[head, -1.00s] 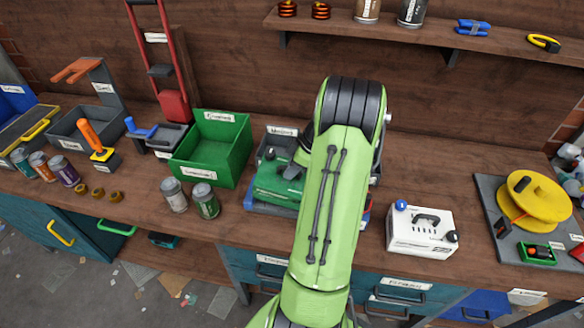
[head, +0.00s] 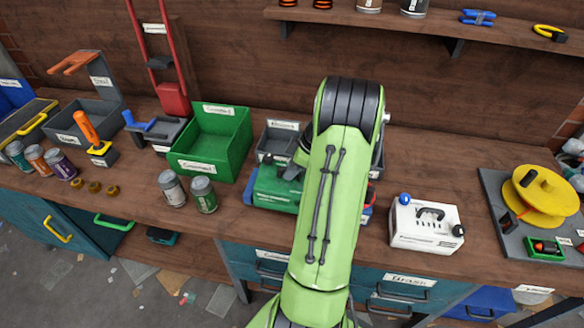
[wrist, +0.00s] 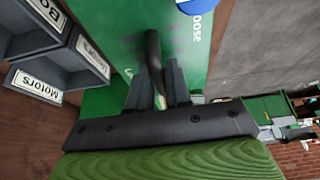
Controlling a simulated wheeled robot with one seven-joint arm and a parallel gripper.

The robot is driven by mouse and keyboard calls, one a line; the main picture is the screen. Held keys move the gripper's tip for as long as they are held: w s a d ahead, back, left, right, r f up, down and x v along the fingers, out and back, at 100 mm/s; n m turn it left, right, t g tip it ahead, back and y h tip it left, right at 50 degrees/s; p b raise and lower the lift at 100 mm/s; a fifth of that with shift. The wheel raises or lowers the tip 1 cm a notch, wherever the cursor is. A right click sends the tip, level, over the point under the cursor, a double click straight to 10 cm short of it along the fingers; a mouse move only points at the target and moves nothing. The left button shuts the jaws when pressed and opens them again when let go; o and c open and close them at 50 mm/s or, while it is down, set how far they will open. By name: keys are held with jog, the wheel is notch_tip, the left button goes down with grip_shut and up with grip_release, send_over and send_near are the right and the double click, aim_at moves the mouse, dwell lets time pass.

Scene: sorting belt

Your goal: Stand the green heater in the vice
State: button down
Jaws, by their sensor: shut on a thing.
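The green heater (head: 272,190) stands at the middle of the bench in the head view, partly hidden by my arm. In the wrist view its green face (wrist: 110,22) fills the upper middle, with a blue round patch and white lettering at the top. My gripper (wrist: 158,82) is shut on the dark handle of the heater, which runs between the two fingers. In the head view my arm hides most of the gripper. Whether the heater touches the surface below is unclear. I cannot pick out the vice for certain; a dark block with a blue lever (head: 150,128) stands at the left.
A green bin (head: 212,165) and two cans (head: 203,195) stand left of the heater. Grey bins (head: 268,145) sit behind it. A white box with a black handle (head: 425,226) is to the right, then a yellow reel (head: 545,190). A shelf (head: 400,22) runs above.

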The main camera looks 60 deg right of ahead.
jog(key=shift+s+f, duration=0.2)
jog(key=shift+f, duration=0.5)
jog(key=c, duration=1)
grip_release()
jog(key=shift+d+r, duration=0.1)
jog(key=shift+d, duration=0.1)
jog(key=shift+w+a, duration=0.1)
jog(key=shift+r, duration=0.2)
jog(key=p+v, duration=0.3)
jog(key=v, duration=1.2)
jog(key=shift+r, duration=0.2)
